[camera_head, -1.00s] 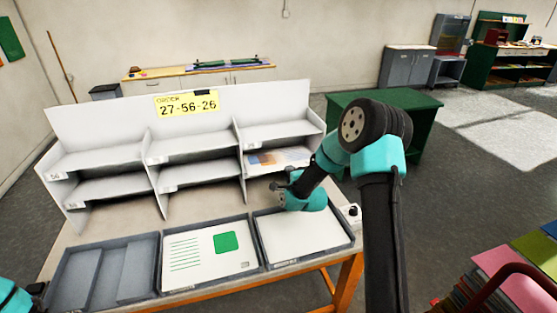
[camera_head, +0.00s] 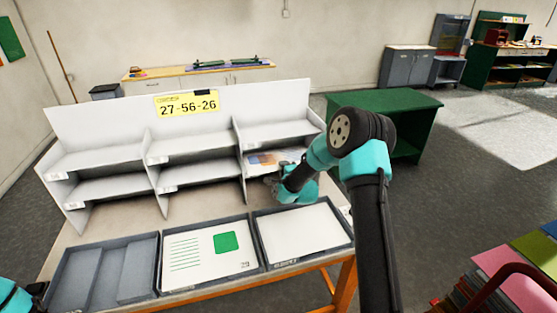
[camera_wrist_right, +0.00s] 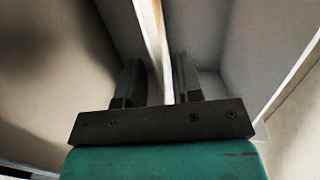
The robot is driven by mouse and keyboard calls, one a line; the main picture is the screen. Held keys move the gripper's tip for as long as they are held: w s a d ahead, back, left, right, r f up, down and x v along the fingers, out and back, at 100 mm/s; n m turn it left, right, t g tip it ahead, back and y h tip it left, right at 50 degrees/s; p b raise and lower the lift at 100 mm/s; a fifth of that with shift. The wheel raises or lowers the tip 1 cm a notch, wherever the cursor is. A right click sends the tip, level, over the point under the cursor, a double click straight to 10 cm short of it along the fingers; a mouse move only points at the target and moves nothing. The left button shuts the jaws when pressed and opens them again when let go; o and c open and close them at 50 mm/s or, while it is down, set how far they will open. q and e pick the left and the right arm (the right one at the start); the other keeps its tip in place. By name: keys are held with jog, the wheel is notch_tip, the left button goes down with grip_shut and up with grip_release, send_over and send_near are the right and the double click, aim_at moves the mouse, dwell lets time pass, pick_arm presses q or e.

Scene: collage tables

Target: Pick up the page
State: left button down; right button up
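A page with orange and blue print (camera_head: 272,160) lies in the lower right compartment of the white shelf unit (camera_head: 90,118). My right gripper (camera_head: 270,183) is just in front of that compartment, at the page's near side. In the right wrist view its two fingers (camera_wrist_right: 158,82) are apart. A pale upright strip (camera_wrist_right: 152,40) shows between them; I cannot tell whether it is the page or a shelf edge. The arm hides the compartment's right part. Only part of my left arm shows at the lower left corner, with a dark gripper part (camera_head: 37,288).
Three grey trays stand along the table front: the left tray (camera_head: 62,272) is empty, the middle tray holds a page with a green square (camera_head: 227,242), and the right tray holds a blank white sheet (camera_head: 300,235). A yellow order sign (camera_head: 187,104) reads 27-56-26.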

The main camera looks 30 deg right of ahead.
grip_shut()
dwell(0.5)
jog(key=shift+s+r, duration=0.25)
jog(key=shift+r, duration=0.2)
notch_tip(320, 180, up, 6)
jog(key=s+a, duration=0.2)
jog(key=s, duration=0.7)
jog(key=s+a, duration=0.2)
jog(key=s, duration=0.8)
jog(key=shift+a, duration=0.2)
